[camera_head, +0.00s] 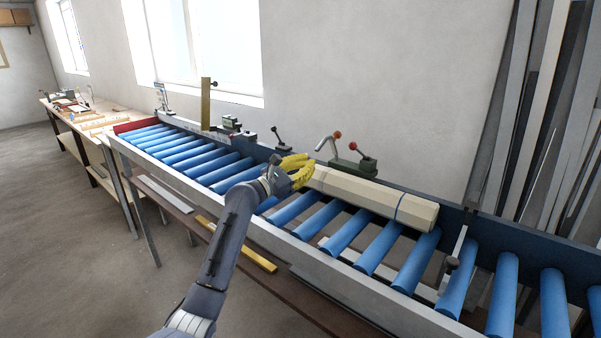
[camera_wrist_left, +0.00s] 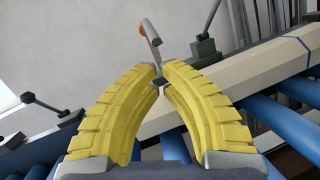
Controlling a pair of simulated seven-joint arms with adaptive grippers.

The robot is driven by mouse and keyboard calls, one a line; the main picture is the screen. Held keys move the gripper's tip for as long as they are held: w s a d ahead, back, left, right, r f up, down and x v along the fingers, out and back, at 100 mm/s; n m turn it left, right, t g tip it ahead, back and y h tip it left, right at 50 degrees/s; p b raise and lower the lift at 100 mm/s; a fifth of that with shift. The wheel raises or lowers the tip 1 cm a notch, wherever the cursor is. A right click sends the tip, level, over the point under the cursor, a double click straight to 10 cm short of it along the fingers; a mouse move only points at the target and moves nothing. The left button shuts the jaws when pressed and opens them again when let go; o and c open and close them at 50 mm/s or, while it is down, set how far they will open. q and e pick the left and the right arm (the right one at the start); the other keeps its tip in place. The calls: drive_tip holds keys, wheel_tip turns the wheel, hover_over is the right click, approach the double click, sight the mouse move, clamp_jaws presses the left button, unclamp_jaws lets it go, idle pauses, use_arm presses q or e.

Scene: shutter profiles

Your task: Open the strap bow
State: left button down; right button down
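A bent silver lever (camera_head: 323,142) with a red knob stands behind the beige profile bundle (camera_head: 350,190); I cannot tell for sure that it is the strap bow. It also shows in the left wrist view (camera_wrist_left: 154,41), just beyond my fingertips. A thin blue strap (camera_head: 398,206) runs around the bundle near its right end. My left gripper (camera_head: 303,168), with yellow ribbed fingers, is at the bundle's left end. In the left wrist view its tips (camera_wrist_left: 161,70) nearly meet, with a small dark piece (camera_wrist_left: 160,82) by them. Whether they grip it is unclear. My right gripper is out of view.
The bundle lies on a conveyor of blue rollers (camera_head: 415,262) with a pale front rail (camera_head: 330,275). A green clamp with a red-knobbed lever (camera_head: 358,164) stands behind the bundle. Another black lever (camera_head: 279,138) stands further left. Rollers at the left are clear.

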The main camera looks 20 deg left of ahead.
use_arm(q)
drive_tip(key=shift+w+d+r, duration=0.2)
drive_tip(key=shift+d+r, duration=0.05)
drive_tip(key=shift+r, duration=0.15)
drive_tip(key=w+d+r, duration=0.1)
drive_tip(key=w+r, duration=0.2)
drive_tip(key=r, duration=0.3)
drive_tip(key=shift+w, duration=0.2)
idle(0.4)
